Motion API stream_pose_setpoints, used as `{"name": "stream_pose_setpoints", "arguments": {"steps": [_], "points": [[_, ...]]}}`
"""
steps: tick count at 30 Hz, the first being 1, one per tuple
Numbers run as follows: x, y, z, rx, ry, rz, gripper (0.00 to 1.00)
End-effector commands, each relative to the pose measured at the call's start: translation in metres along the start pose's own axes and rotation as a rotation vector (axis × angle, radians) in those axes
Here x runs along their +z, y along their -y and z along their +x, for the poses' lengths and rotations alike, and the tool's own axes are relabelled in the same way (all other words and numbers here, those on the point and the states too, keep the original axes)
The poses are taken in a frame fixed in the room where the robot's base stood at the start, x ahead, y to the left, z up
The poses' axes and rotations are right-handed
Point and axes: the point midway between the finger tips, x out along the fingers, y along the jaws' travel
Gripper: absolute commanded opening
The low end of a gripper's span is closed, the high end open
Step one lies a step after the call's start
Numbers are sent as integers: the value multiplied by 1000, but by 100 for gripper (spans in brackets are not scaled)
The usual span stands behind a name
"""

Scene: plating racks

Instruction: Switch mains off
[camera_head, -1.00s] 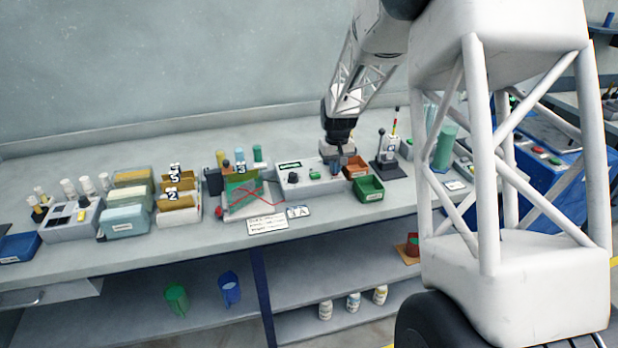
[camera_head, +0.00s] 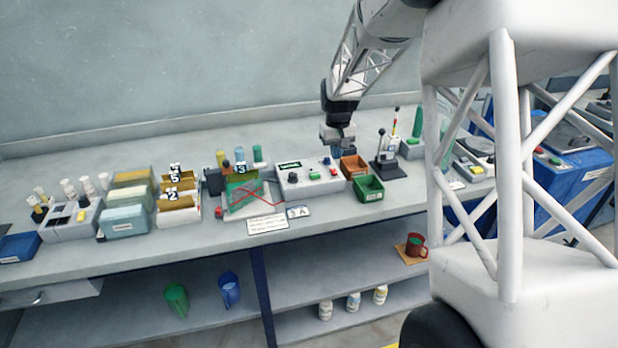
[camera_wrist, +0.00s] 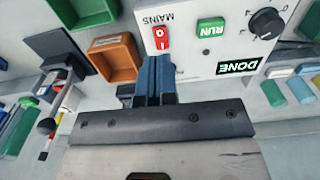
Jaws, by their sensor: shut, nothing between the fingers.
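The grey control box (camera_head: 308,181) stands on the bench, and its panel (camera_wrist: 187,57) appears upside down in the wrist view. The red rocker switch (camera_wrist: 162,38) sits beside the MAINS label (camera_wrist: 158,18). I cannot tell which side of it is pressed. In the head view, my gripper (camera_head: 342,152) hangs above the box's right back end.
An orange bin (camera_head: 354,166) and a green bin (camera_head: 369,188) stand right of the box. A lever unit (camera_head: 387,167) is further right. A tray with red wires (camera_head: 246,198) stands to the left. Open bench lies behind the box.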

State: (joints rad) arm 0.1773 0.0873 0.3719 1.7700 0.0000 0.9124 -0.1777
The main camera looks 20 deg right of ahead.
Motion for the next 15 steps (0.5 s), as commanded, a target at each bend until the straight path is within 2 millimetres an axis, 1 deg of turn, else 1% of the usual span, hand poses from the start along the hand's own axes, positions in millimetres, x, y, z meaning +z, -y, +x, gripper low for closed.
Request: {"name": "stream_pose_setpoints", "arguments": {"steps": [6,15], "points": [[0,0,-12,0,-1,0,0],[0,0,-15,0,0,0,0]]}}
